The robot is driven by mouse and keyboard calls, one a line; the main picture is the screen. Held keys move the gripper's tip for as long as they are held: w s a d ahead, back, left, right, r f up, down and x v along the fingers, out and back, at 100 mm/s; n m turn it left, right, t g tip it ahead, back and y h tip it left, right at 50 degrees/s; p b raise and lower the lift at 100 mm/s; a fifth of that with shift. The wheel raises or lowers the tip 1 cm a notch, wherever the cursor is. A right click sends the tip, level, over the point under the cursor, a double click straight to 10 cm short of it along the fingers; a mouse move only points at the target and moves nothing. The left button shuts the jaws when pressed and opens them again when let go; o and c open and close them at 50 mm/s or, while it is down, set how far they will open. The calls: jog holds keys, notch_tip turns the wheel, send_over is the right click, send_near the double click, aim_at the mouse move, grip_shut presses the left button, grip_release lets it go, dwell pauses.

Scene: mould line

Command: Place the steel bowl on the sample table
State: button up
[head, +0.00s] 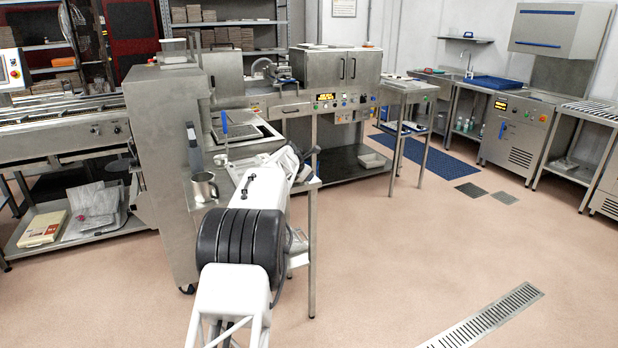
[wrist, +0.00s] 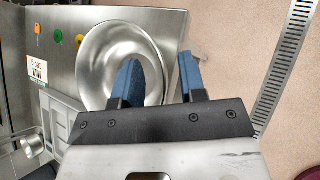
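The steel bowl (wrist: 105,45) is round and shiny in the wrist view, and sits on a steel worktop near its edge. My gripper (wrist: 160,75) is open, with two blue-padded fingers. One finger overlaps the inside of the bowl and the other lies outside its right rim, with the rim between them. I cannot tell whether they touch it. In the head view my arm hides most of the bowl and gripper area. A small steel table (head: 412,86) with small items on it stands beyond, at the centre right; no label shows whether it is the sample table.
A steel mug (head: 203,187) stands on the worktop's near left, beside a tall steel cabinet (head: 165,140). A blue mat (head: 425,153) lies behind the small table.

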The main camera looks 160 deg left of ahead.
jog(key=shift+c, duration=0.4)
grip_shut()
notch_tip(320, 180, up, 10)
dwell(0.8)
dwell(1.0)
